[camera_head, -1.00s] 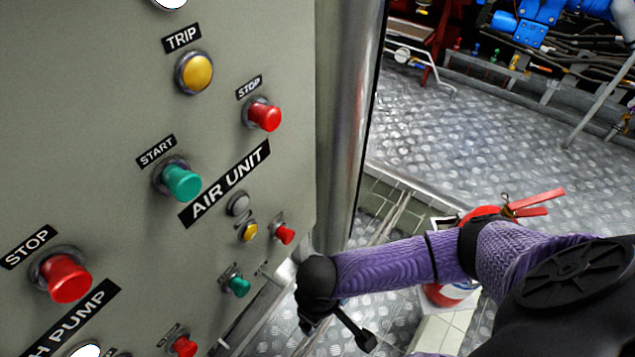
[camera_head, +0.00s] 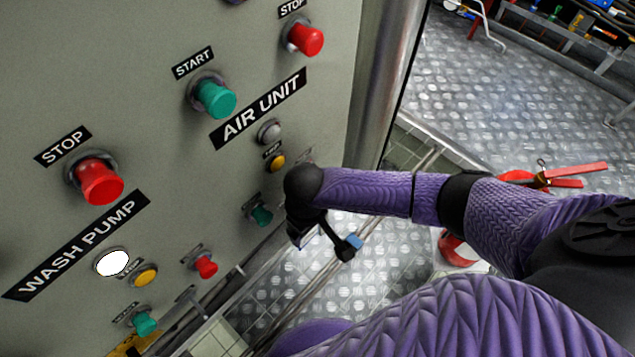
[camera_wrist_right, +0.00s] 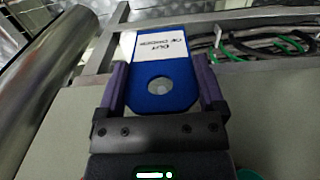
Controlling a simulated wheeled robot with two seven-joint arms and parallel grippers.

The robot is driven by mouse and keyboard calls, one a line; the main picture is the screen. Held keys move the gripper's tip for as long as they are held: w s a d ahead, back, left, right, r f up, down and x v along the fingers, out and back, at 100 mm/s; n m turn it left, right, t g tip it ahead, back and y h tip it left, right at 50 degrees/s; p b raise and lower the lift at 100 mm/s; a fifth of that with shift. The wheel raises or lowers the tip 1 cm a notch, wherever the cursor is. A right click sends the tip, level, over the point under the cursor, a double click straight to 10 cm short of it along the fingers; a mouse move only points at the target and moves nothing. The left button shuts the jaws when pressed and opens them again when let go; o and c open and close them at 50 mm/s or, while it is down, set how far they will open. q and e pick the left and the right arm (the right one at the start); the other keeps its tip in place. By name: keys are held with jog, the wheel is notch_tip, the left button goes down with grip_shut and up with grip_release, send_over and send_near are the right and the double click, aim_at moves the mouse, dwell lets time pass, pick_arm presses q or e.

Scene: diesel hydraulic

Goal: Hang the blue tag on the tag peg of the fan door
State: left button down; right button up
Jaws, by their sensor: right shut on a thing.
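The blue tag (camera_wrist_right: 178,104) has a white label with dark text and a round hole. In the right wrist view it sits between the two fingers of my right gripper (camera_wrist_right: 160,78), which is shut on it. In the head view my right gripper (camera_head: 347,247) hangs low beside the lower right edge of the grey panel, apart from it. Only a small blue bit of the tag (camera_head: 355,241) shows there. I cannot make out the fan door or its tag peg for certain. My left gripper is not in view.
The grey panel (camera_head: 150,60) carries several red, green and yellow buttons that stick out. A metal column (camera_head: 385,80) runs along its right edge. A red fire extinguisher (camera_head: 460,250) stands behind my right arm. In the wrist view, green and dark cables (camera_wrist_right: 275,42) lie at the upper right.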

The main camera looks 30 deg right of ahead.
jog(key=shift+w+a+f+b, duration=0.1)
jog(key=shift+w+a+b, duration=0.15)
jog(key=shift+w, duration=0.4)
jog(key=shift+w+a+f+b, duration=0.1)
jog(key=shift+w+a, duration=0.1)
jog(key=shift+w, duration=0.4)
jog(key=shift+f, duration=0.4)
jog(key=shift+w, duration=0.1)
jog(key=o, duration=0.8)
